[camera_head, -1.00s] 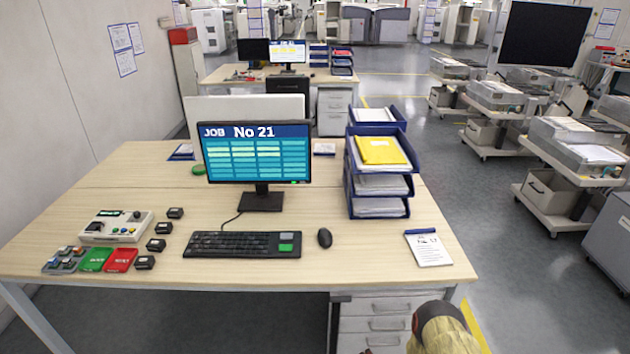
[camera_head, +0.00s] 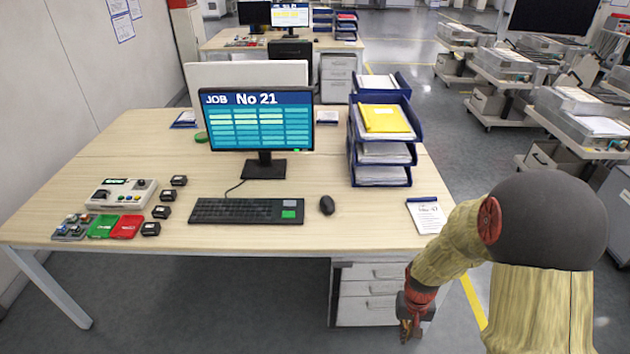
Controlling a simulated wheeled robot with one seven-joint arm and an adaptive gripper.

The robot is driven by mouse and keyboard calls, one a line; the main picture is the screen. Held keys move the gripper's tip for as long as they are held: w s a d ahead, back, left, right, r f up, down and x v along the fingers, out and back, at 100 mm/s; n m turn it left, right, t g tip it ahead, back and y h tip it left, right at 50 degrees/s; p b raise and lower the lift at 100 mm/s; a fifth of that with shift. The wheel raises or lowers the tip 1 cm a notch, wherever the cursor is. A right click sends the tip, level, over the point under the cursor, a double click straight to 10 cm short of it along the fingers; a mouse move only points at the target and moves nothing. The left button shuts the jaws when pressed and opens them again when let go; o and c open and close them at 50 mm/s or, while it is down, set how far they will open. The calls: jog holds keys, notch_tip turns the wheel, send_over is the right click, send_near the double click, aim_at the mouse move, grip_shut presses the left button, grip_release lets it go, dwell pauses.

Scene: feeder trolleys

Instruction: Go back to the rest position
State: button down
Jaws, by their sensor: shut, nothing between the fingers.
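My gripper (camera_head: 410,331) hangs low in front of the drawer unit, below the desk's front right edge. It points down, is shut and holds nothing. My arm reaches it from the lower right of the view, covered in a yellowish sleeve with a dark rounded joint. The fingertips are small in this view.
The wooden desk (camera_head: 290,237) carries a monitor (camera_head: 258,122), a keyboard (camera_head: 245,211), a mouse (camera_head: 327,205), stacked blue trays (camera_head: 382,158) and a notepad (camera_head: 427,215). A drawer unit (camera_head: 367,290) stands underneath. Feeder trolleys (camera_head: 585,125) stand at the right. Grey floor lies between.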

jog(key=s+a+r+t, duration=0.2)
jog(key=s+r, duration=0.2)
jog(key=r, duration=0.8)
jog(key=s+a+r+n+t+p, duration=0.1)
jog(key=s+r, duration=0.3)
jog(key=r, duration=0.8)
jog(key=s+a+r+n+t, duration=0.1)
jog(key=s+a+r+t, duration=0.2)
jog(key=r, duration=0.9)
jog(key=shift+s+a+y, duration=0.25)
jog(key=shift+s+y, duration=0.05)
jog(key=shift+s, duration=0.8)
jog(key=c, duration=2.6)
grip_release()
